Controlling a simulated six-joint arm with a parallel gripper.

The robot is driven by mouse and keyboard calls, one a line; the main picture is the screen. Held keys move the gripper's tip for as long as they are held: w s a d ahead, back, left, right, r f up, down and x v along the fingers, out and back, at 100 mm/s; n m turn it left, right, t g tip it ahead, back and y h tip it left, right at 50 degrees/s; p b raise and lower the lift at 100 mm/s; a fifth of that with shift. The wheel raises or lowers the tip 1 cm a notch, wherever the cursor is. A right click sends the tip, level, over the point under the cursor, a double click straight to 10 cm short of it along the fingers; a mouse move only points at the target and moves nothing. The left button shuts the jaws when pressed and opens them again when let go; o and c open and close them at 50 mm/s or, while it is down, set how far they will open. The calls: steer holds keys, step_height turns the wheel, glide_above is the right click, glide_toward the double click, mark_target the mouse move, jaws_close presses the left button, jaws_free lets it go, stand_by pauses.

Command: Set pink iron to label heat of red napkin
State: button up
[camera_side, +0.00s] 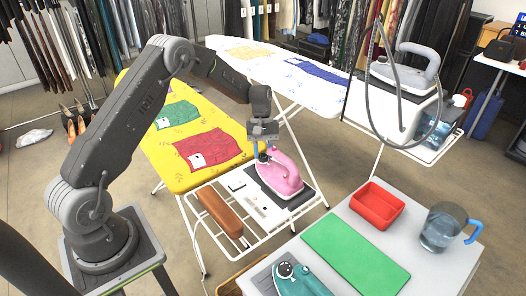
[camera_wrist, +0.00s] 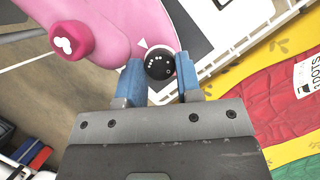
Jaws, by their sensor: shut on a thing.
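The pink iron (camera_side: 281,175) rests on the dark pad at the end of the yellow ironing board; part of its pink body (camera_wrist: 110,28) fills the top of the wrist view. Its black dial (camera_wrist: 158,63) has white dots and a small red mark, with a white triangle beside it on the body. My gripper (camera_side: 262,149) is above the iron, its blue fingers (camera_wrist: 160,80) shut on the dial from both sides. The red napkin (camera_side: 208,149) lies flat on the yellow board; its white label (camera_wrist: 306,76) seems to read "3 DOTS", partly cut off.
A brown sleeve block (camera_side: 220,211) lies on the rack beside the pink iron. The front table holds a teal iron (camera_side: 301,281), green mat (camera_side: 356,255), red tray (camera_side: 377,205) and water jug (camera_side: 441,228).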

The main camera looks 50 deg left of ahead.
steer(key=shift+c, duration=0.4)
steer(key=m+g+y, duration=0.1)
steer(key=m, duration=0.3)
steer(key=shift+w+d, duration=0.1)
steer(key=o, duration=0.9)
steer(key=shift+o, duration=0.2)
